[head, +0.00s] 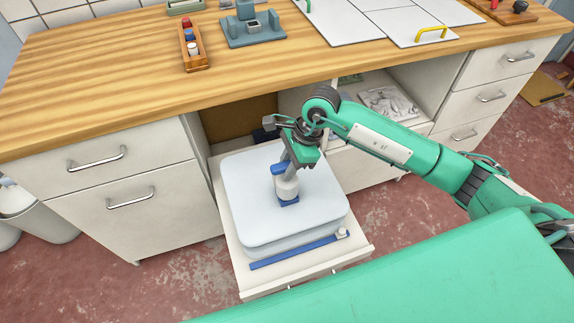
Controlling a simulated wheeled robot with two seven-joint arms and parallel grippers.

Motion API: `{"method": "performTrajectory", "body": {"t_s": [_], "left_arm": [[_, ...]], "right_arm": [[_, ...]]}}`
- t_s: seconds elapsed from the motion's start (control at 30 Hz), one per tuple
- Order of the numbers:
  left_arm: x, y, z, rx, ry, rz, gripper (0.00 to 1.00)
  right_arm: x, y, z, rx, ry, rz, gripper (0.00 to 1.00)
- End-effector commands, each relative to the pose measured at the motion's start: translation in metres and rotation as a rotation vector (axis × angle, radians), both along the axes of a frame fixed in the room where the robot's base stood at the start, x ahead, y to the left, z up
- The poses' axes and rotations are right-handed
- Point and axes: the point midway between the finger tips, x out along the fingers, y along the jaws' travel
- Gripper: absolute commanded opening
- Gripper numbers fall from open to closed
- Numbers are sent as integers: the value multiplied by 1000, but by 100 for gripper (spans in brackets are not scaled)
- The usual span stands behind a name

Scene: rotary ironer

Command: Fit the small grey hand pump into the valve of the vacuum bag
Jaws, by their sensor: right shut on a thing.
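The vacuum bag (245,190) is a pale, rounded, pillow-like bundle lying on a pulled-out white shelf. A blue strip with a small white piece at its right end (300,250) lies along its front side. My right gripper (286,170) comes down over the bag and is shut on the small grey hand pump (287,187), a pale grey cylinder with blue parts at top and bottom. The pump stands about upright at the middle of the bag's top. Its blue lower part hides the valve, so I cannot tell whether it is seated. My left gripper is out of view.
The pulled-out shelf (355,257) juts from under the wooden worktop (110,70). White drawers (130,195) stand to its left, more drawers (490,95) at the right. The worktop holds a wooden box with small bottles (194,55) and a grey-blue fixture (252,30).

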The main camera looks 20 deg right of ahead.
Motion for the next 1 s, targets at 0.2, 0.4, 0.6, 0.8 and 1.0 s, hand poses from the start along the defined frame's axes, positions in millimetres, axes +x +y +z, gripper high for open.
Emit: {"method": "performTrajectory", "body": {"t_s": [0.2, 0.4, 0.6, 0.8, 1.0], "left_arm": [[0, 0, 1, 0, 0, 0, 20], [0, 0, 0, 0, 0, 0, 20], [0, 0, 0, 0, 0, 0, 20], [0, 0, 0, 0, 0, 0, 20], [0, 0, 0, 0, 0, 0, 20]], "right_arm": [[0, 0, 1, 0, -1, 1, 0], [0, 0, 1, 0, -1, 1, 50], [0, 0, 0, 0, 0, 0, 56], [0, 0, 0, 0, 0, 0, 95], [0, 0, 0, 0, 0, 0, 100]]}}
